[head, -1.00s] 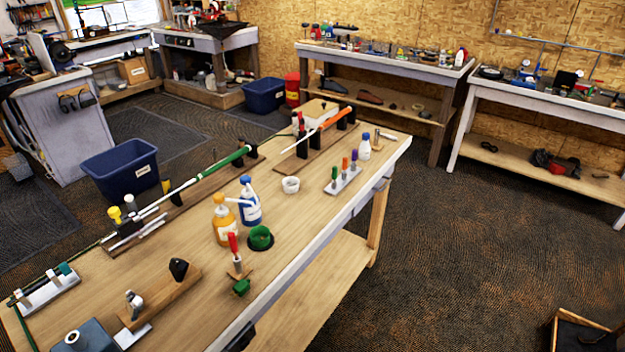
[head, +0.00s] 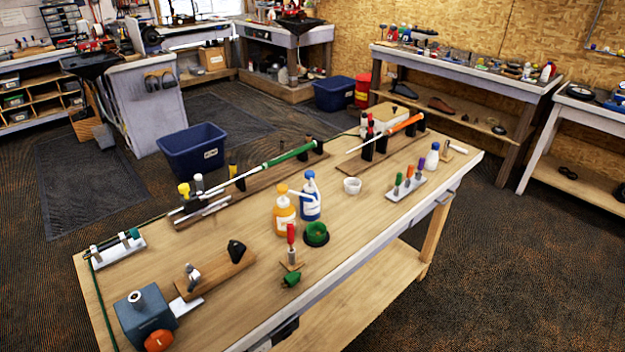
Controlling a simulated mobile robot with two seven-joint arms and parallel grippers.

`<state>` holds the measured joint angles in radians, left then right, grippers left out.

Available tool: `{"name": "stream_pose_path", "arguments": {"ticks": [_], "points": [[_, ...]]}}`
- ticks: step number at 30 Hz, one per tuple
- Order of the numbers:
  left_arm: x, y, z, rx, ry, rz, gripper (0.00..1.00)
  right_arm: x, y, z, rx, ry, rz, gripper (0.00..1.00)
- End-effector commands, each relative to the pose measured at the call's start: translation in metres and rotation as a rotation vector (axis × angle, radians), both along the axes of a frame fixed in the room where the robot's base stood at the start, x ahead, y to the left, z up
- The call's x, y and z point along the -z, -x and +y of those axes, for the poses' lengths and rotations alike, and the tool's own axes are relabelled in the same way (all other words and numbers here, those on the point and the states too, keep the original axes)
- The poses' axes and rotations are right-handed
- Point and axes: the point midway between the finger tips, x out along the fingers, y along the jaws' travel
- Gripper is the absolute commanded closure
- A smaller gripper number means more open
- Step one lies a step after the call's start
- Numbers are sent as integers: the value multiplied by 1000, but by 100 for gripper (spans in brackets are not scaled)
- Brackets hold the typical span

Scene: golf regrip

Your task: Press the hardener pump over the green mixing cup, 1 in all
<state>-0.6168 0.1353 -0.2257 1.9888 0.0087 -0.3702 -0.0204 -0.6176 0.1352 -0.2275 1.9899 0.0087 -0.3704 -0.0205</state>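Two pump bottles stand upright side by side on the wooden workbench (head: 345,252) in the head view. One is an amber bottle (head: 284,216) with an orange pump top. The other is a blue-and-white bottle (head: 310,203) with a blue pump top. Their labels are too small to read, so I cannot tell which holds the hardener. The green mixing cup (head: 316,234) stands close in front of them, to the right of the amber bottle. I cannot tell whether a spout is above it. Neither of my grippers is in view.
A red-handled tool (head: 291,236) stands near the cup, with a small green object (head: 291,280) before it. A white cup (head: 352,186) is behind right. Golf clubs with green (head: 292,154) and orange (head: 407,123) grips lie beyond. The bench's front right is clear.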

Motion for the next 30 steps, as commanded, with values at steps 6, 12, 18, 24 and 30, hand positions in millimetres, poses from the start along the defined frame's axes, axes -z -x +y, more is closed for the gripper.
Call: {"name": "stream_pose_path", "arguments": {"ticks": [6,12,18,24,30], "points": [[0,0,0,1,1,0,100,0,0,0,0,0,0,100],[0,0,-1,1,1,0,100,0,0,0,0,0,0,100],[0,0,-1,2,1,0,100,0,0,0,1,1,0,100],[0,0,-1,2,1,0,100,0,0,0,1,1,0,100],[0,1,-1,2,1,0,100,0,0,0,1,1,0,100]]}}
